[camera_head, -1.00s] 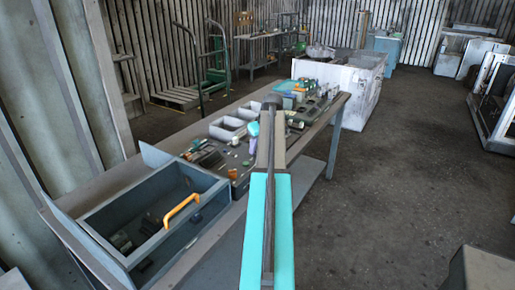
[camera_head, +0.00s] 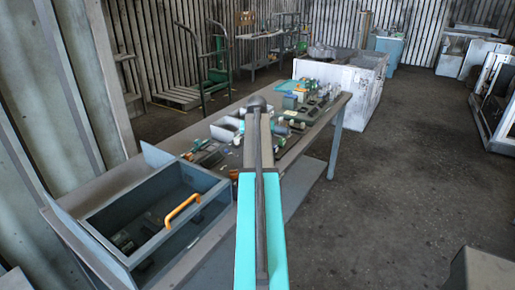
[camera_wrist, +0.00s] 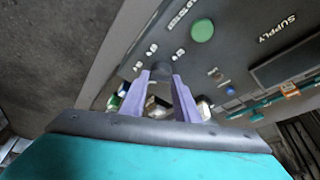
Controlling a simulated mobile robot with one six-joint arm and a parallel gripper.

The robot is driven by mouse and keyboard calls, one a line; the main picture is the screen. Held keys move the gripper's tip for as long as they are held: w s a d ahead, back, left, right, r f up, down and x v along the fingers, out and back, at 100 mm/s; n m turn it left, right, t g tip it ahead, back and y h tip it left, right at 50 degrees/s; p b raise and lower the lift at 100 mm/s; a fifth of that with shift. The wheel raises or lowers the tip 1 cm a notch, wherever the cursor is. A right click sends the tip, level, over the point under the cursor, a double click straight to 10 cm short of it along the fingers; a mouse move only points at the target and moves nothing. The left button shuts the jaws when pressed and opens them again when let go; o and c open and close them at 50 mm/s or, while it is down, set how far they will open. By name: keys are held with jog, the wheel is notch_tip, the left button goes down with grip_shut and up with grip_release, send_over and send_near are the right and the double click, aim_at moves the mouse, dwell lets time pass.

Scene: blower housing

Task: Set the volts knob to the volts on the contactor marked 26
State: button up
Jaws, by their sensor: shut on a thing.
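In the wrist view a dark knob (camera_wrist: 160,69) stands on a grey panel (camera_wrist: 225,52), between the tips of my gripper's two purple fingers (camera_wrist: 161,76). My gripper is shut on this knob. Small white numbers sit around the knob, too small and tilted to read surely; I take it for the volts knob. In the head view my arm hides my fingers and the knob. No contactor marked 26 can be made out.
A green round button (camera_wrist: 202,30) is close to the knob. The workbench (camera_head: 333,114) bears bins and several small parts. An open drawer (camera_head: 200,214) with an orange handle (camera_head: 182,208) stands at its near left end. The floor right of the bench is clear.

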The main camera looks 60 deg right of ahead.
dwell(0.4)
jog(key=o, duration=1)
jog(key=shift+o, duration=0.2)
jog(key=b+v, duration=0.2)
jog(key=v, duration=1.1)
jog(key=shift+r, duration=0.4)
jog(key=shift+a, duration=0.15)
